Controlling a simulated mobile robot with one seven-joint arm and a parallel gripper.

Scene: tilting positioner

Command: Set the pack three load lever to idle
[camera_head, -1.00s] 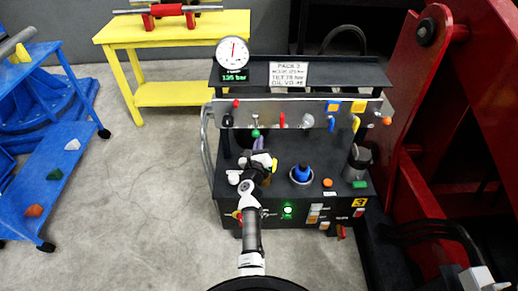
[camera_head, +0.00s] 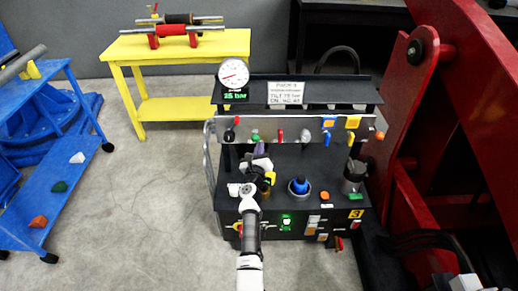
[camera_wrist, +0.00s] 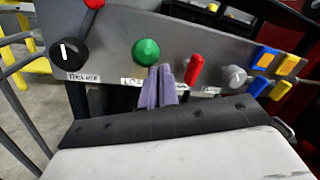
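The pack three console (camera_head: 285,168) stands ahead with a grey lever panel (camera_head: 320,125). A green knob (camera_head: 255,136) sits near the panel's left part; in the wrist view the green knob (camera_wrist: 146,52) is above a partly hidden label (camera_wrist: 131,82) that seems to begin "LOA". My gripper (camera_head: 259,145) is just below it. In the wrist view its purple fingers (camera_wrist: 160,72) are together and empty, tips overlapping or near the knob's lower edge; contact cannot be told. The lever's shaft is hidden. The gauge (camera_head: 233,73) has its needle to the lower left, and its readout (camera_head: 234,96) appears to show 25 bar.
Right of the green knob are a red lever (camera_wrist: 194,68), a grey knob (camera_wrist: 236,76) and blue and yellow switches (camera_wrist: 264,58). A black knob (camera_wrist: 69,52) is to the left. A red machine frame (camera_head: 402,120) stands right; open floor (camera_head: 145,190) lies left.

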